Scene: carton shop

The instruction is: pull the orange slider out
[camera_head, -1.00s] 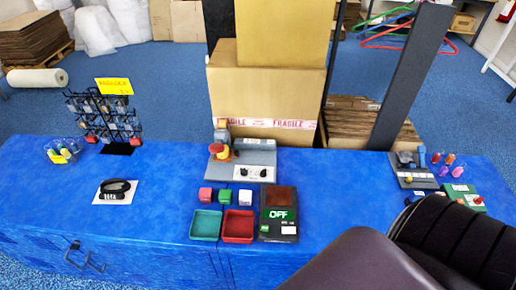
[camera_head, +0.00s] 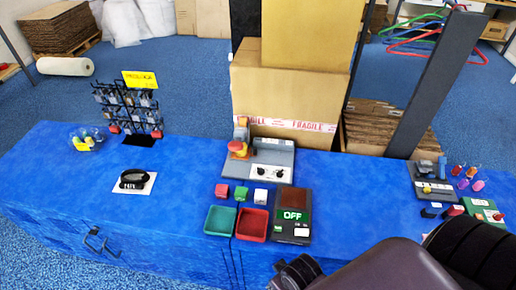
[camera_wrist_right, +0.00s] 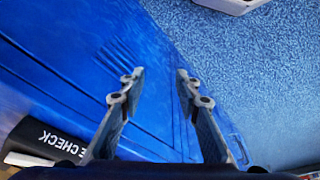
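I cannot make out for certain which part is the orange slider. A small grey panel (camera_head: 433,188) with a blue lever and a small yellow-orange knob (camera_head: 427,189) lies on the table at the right. A grey unit (camera_head: 266,163) with an orange-topped, red and yellow part (camera_head: 240,147) stands at the middle back. My right gripper (camera_head: 292,272) is at the table's front edge, below the black OFF device. In the right wrist view its fingers (camera_wrist_right: 156,78) are apart with nothing between them. My left gripper is not in view.
Red (camera_head: 253,225) and green (camera_head: 220,221) trays and small cubes sit left of the OFF device (camera_head: 292,229). A green box (camera_head: 485,211) and several small coloured items are at the right. A black rack (camera_head: 128,110) stands at the left. Table between device and panel is clear.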

